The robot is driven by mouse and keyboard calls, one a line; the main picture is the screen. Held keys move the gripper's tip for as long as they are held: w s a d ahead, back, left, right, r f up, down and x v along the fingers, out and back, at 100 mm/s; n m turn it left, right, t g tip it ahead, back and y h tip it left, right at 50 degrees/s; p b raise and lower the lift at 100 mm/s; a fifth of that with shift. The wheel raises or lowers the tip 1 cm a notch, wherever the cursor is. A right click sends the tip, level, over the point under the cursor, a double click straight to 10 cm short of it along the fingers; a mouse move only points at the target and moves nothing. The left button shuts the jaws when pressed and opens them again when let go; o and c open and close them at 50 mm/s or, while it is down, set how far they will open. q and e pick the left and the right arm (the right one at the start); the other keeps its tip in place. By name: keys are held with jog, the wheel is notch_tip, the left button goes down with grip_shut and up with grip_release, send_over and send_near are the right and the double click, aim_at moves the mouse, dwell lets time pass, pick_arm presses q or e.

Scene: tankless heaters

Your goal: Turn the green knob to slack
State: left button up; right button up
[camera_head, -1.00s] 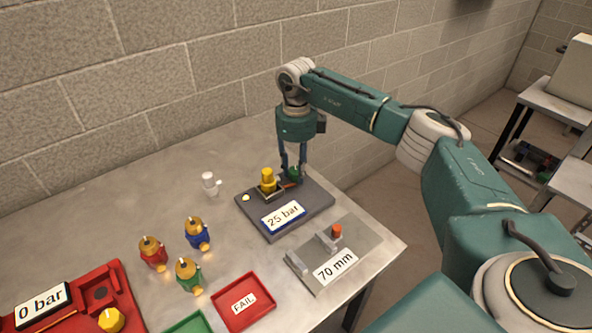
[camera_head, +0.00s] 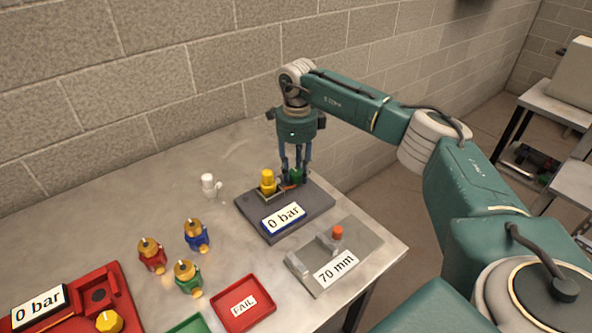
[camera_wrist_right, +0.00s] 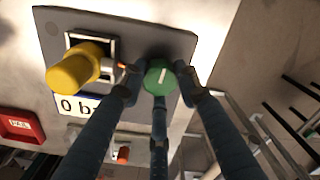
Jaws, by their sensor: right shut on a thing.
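The green knob (camera_wrist_right: 158,77) sits on the dark grey fixture plate (camera_head: 312,205) and has a white mark on its top, tilted from upright in the right wrist view. My right gripper (camera_head: 294,180) is shut on the knob, with its fingers around it; they partly hide the knob in the head view. The plate's display (camera_head: 283,217) reads 0 bar. A yellow-topped part (camera_head: 268,182) stands in the plate's holder, left of the knob. My left gripper is not in view.
A 70 mm gauge block (camera_head: 336,266) with an orange button stands in front of the plate. The red FAIL tray (camera_head: 243,303), several coloured valves (camera_head: 196,236) and a red 0 bar station (camera_head: 100,296) are to the left. A white part (camera_head: 208,184) stands behind.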

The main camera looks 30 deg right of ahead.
aim_at(298, 171)
jog(key=shift+s+d, duration=0.1)
jog(key=shift+d, duration=0.05)
jog(key=o, duration=1.2)
jog(key=shift+c, duration=0.2)
jog(key=shift+s, duration=0.1)
jog(key=shift+r, duration=0.1)
jog(key=shift+r, duration=0.3)
notch_tip(298, 171, up, 11)
jog(key=shift+r, duration=0.15)
